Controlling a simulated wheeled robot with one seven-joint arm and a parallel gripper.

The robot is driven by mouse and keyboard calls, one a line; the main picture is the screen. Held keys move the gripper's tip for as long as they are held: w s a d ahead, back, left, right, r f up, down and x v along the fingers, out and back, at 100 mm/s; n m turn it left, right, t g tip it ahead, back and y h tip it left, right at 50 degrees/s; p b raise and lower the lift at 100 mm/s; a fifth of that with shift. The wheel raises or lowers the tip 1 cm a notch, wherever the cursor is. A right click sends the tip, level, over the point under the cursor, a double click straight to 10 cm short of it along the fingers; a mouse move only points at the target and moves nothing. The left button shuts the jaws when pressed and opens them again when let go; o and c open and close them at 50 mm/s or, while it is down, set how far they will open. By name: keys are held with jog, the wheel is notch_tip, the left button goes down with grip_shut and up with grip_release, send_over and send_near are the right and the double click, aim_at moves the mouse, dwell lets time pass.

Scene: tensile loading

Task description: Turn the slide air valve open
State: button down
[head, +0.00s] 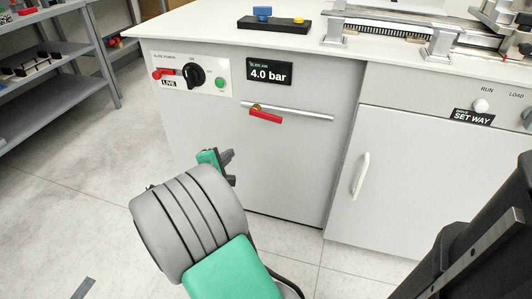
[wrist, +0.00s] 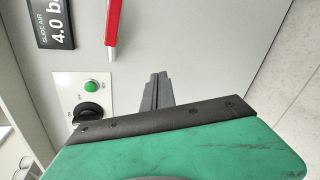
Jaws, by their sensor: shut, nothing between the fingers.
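The slide air valve has a red lever (head: 266,117) and a small brass-coloured body on a thin pipe (head: 310,116) across the grey cabinet front. The lever points right, nearly along the pipe and slightly below it. Above it, the slide air display (head: 270,70) reads 4.0 bar. My gripper (head: 230,157) is left of and below the lever, apart from it, with its fingers shut and empty.
A panel (head: 205,76) with a red lever, black knob (head: 193,75) and green button sits left of the display. A white door handle (head: 361,174) projects at the right. The worktop (head: 215,27) overhangs above. Open floor lies left; shelves stand further back.

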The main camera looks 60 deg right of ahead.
aim_at(267, 114)
jog(key=s+d+f+n+h+b, duration=0.5)
jog(key=s+n, duration=0.3)
jog(key=n, duration=0.4)
jog(key=d+r+h+p, duration=0.1)
jog(key=d+r+p, duration=0.4)
jog(key=d+r, duration=0.2)
jog(key=shift+p+x, duration=0.35)
jog(key=shift+x, duration=0.85)
jog(key=shift+w, duration=0.1)
